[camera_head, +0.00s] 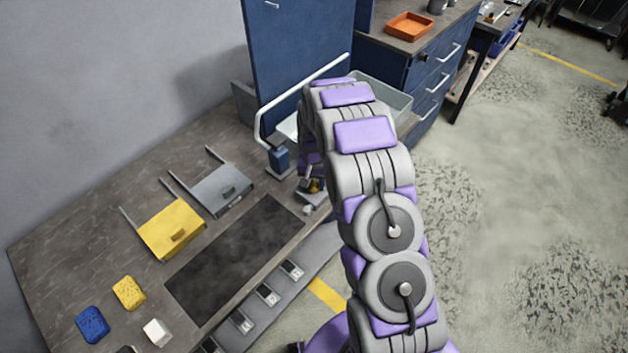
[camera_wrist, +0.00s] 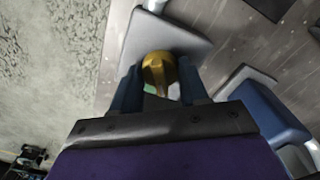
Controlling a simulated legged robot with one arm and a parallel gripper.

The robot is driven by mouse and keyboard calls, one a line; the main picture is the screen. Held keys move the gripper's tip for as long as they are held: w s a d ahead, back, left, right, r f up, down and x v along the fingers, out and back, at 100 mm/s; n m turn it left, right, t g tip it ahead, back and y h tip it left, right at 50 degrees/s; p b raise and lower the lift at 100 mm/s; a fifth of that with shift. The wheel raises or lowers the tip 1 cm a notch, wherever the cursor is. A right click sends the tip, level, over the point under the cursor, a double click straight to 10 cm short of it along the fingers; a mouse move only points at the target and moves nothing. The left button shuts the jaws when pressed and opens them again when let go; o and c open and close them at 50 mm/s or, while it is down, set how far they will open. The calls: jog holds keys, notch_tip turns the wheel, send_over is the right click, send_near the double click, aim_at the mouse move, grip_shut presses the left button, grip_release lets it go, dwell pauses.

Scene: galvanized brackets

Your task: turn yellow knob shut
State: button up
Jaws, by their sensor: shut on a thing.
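The yellow knob (camera_wrist: 158,72) sits between the two fingers of my gripper (camera_wrist: 160,85) in the wrist view, over a pale grey plate (camera_wrist: 180,38). The fingers stand on both sides of the knob and are shut on it. In the head view the knob (camera_head: 315,186) is a small yellow-brown spot near the bench's right end, largely hidden by my arm. My gripper (camera_head: 312,184) there is small and partly covered. A little green shows beside the knob in the wrist view. I cannot tell the knob's turn angle.
A blue block with a bent white pipe (camera_head: 262,118) stands close by. Open floor is to the right.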

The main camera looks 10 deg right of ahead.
aim_at(313, 182)
jog(key=n+p, duration=0.1)
jog(key=n, duration=0.4)
jog(key=shift+w+r+n, duration=0.1)
jog(key=shift+w+n, duration=0.05)
jog(key=shift+n, duration=0.15)
jog(key=n, duration=0.5)
jog(key=shift+n, duration=0.4)
jog(key=o, duration=1.1)
jog(key=shift+c, duration=0.2)
notch_tip(313, 182, up, 17)
jog(key=p, duration=0.1)
jog(key=shift+a+r, duration=0.1)
